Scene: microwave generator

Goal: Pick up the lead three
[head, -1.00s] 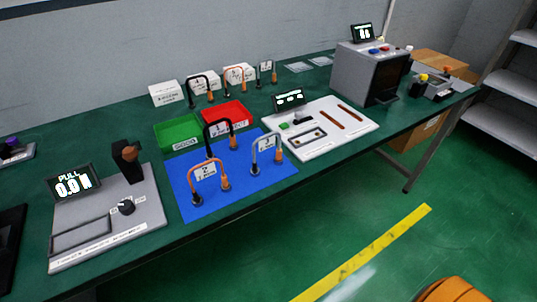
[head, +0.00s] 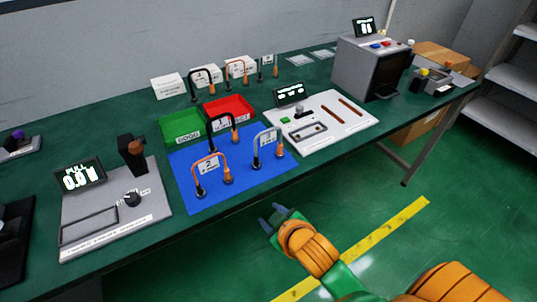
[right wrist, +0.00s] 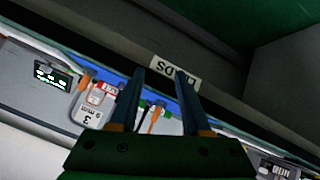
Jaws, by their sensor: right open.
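Lead three, a grey looped lead with a white tag and an orange end (head: 257,150), stands at the right of the blue mat (head: 212,203). Lead two (head: 209,162), orange, stands at the mat's front left, and lead one (head: 212,131), black, stands behind. My right gripper (head: 274,214) is open and empty in front of the table edge, below and apart from lead three. In the right wrist view its two fingers (right wrist: 160,78) are spread, with a tag marked 3 (right wrist: 88,117) to their left. My left gripper is not in view.
A green tray (head: 181,128) and a red tray (head: 229,113) stand behind the mat. A pull tester (head: 135,205) is on the left, and a white fixture board (head: 345,125) on the right. More leads and white boxes stand at the back. The floor before the table is clear.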

